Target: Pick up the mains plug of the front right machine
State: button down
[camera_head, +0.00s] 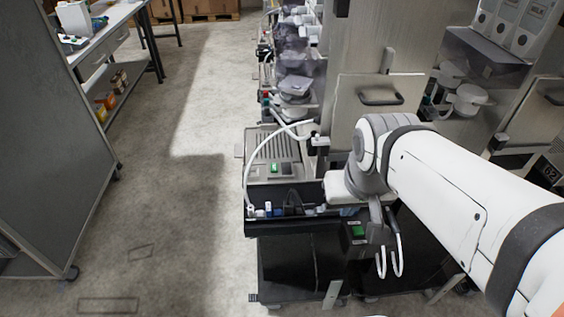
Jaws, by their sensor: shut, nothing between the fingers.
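My gripper (389,272) hangs from my white arm in the lower right middle, in front of the low black cabinet. Its two thin pale fingers are close together and hold nothing. The nearest machine of the row (380,115), with light grey panels and a dark handle, stands behind my wrist. No mains plug can be made out with certainty. A dark bundle (293,205), possibly a cable or plug, lies in the black tray (320,192), left of my gripper. My wrist hides part of the tray and of the machine.
A small box with a green switch (357,231) sits on the cabinet front, close to my gripper. A white hose (249,170) arcs into the tray. A grey cabinet (45,150) and a workbench (105,30) stand left. The floor aisle (180,180) between is clear.

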aim_at(288, 209)
jog(key=z, duration=4)
jog(key=k, duration=2.45)
jog(key=u, duration=0.95)
